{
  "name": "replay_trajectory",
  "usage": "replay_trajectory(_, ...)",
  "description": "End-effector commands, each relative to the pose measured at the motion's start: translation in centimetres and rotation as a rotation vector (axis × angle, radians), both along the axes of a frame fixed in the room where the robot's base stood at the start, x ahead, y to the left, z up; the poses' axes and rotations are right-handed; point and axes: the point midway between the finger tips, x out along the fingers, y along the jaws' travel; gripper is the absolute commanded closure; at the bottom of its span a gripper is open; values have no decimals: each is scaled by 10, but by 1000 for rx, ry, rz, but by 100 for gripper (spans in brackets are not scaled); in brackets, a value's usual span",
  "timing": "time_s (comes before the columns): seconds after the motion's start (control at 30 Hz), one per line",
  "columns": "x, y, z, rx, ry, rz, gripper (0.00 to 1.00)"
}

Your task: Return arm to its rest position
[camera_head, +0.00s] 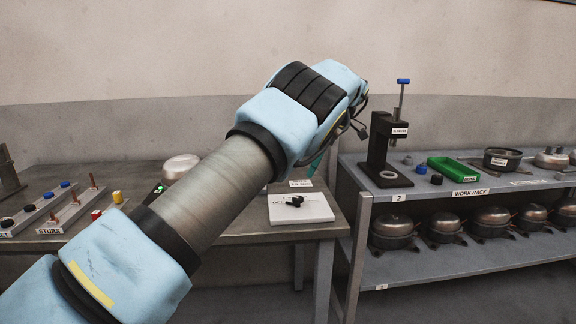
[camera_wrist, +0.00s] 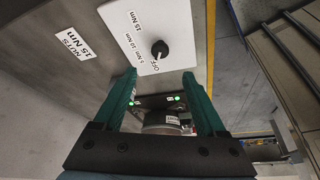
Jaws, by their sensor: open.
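My arm crosses the head view from the lower left up to the middle, raised in front of the bench. My gripper (camera_wrist: 160,75) shows in the wrist view as two green fingers, spread apart with nothing held between them. In the head view it is mostly hidden behind my wrist; only a bit of green shows. In the wrist view a grey round compressor (camera_wrist: 162,120) on a dark base with green lights shows beyond the fingers, apart from them. A white panel (camera_wrist: 125,20) with a black knob (camera_wrist: 159,49) lies beyond the fingertips.
The bench (camera_head: 340,226) holds the white panel (camera_head: 314,213), stub rails (camera_head: 75,214) and a compressor (camera_head: 181,167). The work rack (camera_head: 430,193) at right carries a press stand (camera_head: 380,150), a green tray (camera_head: 452,169) and several compressors below. A gap separates bench and rack.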

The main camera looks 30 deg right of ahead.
Motion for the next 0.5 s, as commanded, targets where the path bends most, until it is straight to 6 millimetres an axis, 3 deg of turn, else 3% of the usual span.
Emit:
replay_trajectory(0.27,9,9,1,-2,10,3,27)
replay_trajectory(0.37,35,38,3,-8,45,0,27)
replay_trajectory(0.47,73,90,4,-24,100,-15,27)
replay_trajectory(0.5,86,116,3,-34,126,-30,27)
